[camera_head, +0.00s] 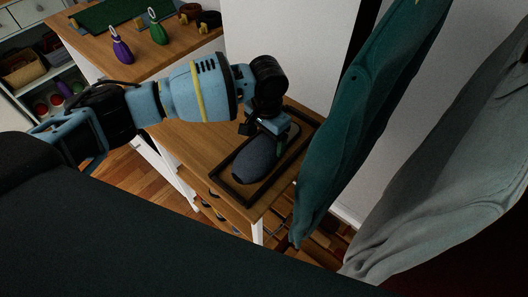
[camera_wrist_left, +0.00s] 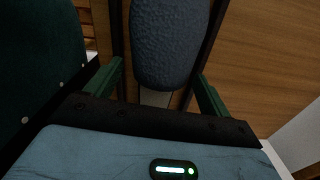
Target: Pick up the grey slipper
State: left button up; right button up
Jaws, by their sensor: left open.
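The grey slipper (camera_head: 256,163) lies in a shallow dark-rimmed tray (camera_head: 226,198) on a small wooden table. In the left wrist view the slipper (camera_wrist_left: 168,45) reaches down from the top edge, its rounded end near the gripper. My left gripper (camera_head: 270,128) is over the slipper's far part in the head view and partly hides it. Its two green fingers are spread in the left wrist view (camera_wrist_left: 158,84), one to each side of the slipper's line, with nothing held. Whether they touch the slipper I cannot tell. My right gripper is not seen.
A teal garment (camera_head: 360,110) hangs close to the table's right, with a grey one (camera_head: 445,165) beyond it. A purple pin (camera_head: 121,46) and a green pin (camera_head: 157,28) stand on a wooden top at the upper left. Bare table (camera_head: 190,143) lies left of the tray.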

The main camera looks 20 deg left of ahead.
aim_at(265, 143)
pick_arm(q)
jog(key=shift+f, duration=0.25)
jog(key=f, duration=0.3)
jog(key=shift+s+a+f, duration=0.15)
jog(key=shift+a+f, duration=0.05)
jog(key=shift+f, duration=0.55)
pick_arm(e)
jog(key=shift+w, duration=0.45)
pick_arm(q)
jog(key=shift+c, duration=0.4)
jog(key=c, duration=0.6)
notch_tip(265, 143, up, 10)
jog(key=shift+r+p, duration=0.1)
jog(key=shift+p, duration=0.3)
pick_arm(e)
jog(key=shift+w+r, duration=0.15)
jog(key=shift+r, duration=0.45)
pick_arm(q)
jog(key=shift+s, duration=0.1)
